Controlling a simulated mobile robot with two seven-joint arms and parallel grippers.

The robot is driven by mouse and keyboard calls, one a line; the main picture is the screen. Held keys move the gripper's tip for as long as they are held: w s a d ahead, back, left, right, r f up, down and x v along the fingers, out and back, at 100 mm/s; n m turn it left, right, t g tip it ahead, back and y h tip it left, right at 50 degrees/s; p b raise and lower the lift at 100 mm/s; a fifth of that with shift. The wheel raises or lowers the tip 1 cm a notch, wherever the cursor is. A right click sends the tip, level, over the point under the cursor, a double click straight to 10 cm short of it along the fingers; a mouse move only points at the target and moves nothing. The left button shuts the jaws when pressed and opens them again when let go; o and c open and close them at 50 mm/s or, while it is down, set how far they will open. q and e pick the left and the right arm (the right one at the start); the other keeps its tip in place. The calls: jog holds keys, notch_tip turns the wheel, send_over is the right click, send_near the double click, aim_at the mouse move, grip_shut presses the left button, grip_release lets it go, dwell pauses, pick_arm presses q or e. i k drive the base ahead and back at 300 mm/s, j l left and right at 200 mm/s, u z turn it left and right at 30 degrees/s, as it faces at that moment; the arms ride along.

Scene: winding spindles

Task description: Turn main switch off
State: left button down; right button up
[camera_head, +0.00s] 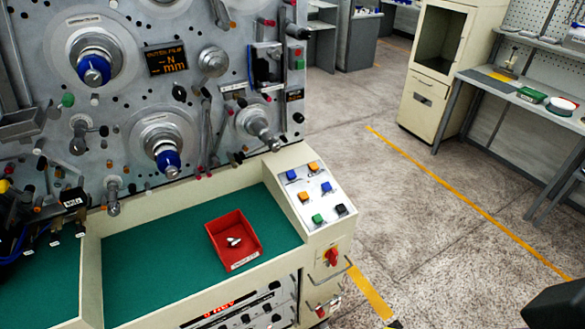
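A red rotary switch (332,256) on a yellow plate sits on the front side of the cream machine console, below the sloped button panel. Its knob looks roughly upright, but its exact setting is too small to read. A second red part (321,312) shows lower on the same cabinet, near the bottom edge. I cannot read labels on either. No gripper fingers show in the view. A dark rounded shape at the bottom right corner may be part of my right arm. Nothing touches the red switch.
The sloped panel (319,194) carries several blue, orange, green and black buttons. A red tray (233,240) with small metal pieces lies on the green work surface (150,262). Metal handles protrude near the switch. The floor (440,235) to its right is clear.

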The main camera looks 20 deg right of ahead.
aim_at(332, 254)
jog(key=z, duration=0.85)
jog(key=i+l+u, duration=0.3)
jog(key=l, duration=0.2)
